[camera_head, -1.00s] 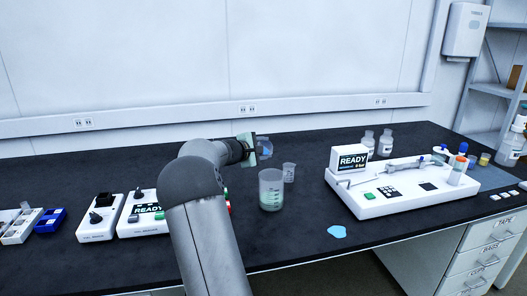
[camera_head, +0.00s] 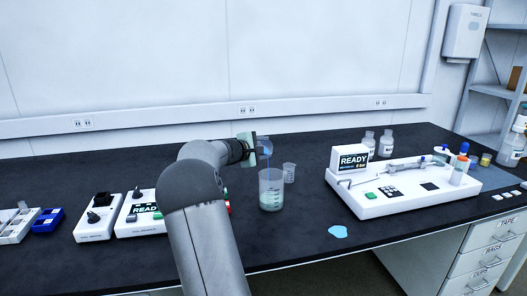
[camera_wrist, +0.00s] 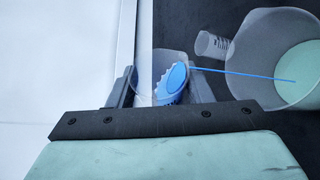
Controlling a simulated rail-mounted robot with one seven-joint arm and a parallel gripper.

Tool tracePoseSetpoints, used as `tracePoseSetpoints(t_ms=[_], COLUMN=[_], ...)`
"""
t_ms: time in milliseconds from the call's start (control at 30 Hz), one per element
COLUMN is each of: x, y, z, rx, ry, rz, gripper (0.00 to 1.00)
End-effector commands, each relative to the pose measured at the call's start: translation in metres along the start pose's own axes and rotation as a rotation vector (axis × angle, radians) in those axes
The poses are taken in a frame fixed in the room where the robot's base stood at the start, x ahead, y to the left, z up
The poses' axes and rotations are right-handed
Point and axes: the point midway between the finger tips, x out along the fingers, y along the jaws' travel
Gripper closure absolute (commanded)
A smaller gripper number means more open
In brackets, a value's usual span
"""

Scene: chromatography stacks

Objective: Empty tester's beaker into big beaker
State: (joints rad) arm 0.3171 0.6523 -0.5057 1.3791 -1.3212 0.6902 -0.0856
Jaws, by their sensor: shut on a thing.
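My gripper (camera_wrist: 163,88) is shut on a small clear beaker (camera_wrist: 147,66), which is tilted and holds some blue liquid. It also shows in the head view (camera_head: 265,144), above the big beaker (camera_head: 271,196). A thin blue stream runs from the held beaker's lip down into the big beaker, also in the wrist view (camera_wrist: 262,54). The big beaker stands upright on the bench with pale green liquid low in it. The stream lands inside its rim. My arm partly hides the gripper in the head view.
Another small beaker (camera_head: 290,171) stands right behind the big beaker. A light blue puddle (camera_head: 337,231) lies near the bench's front edge. A white device with a READY screen (camera_head: 353,162) stands to the right. Control boxes (camera_head: 100,219) are on the left.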

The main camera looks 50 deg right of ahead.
Motion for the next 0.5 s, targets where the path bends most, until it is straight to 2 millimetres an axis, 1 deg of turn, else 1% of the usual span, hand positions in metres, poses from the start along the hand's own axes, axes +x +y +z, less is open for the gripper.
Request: tracePoseSetpoints(t_ms=[500], x=[-0.0001], y=[-0.0022], z=[0.0005], rx=[0.055], ry=[0.004], rz=[0.027], gripper=[0.78])
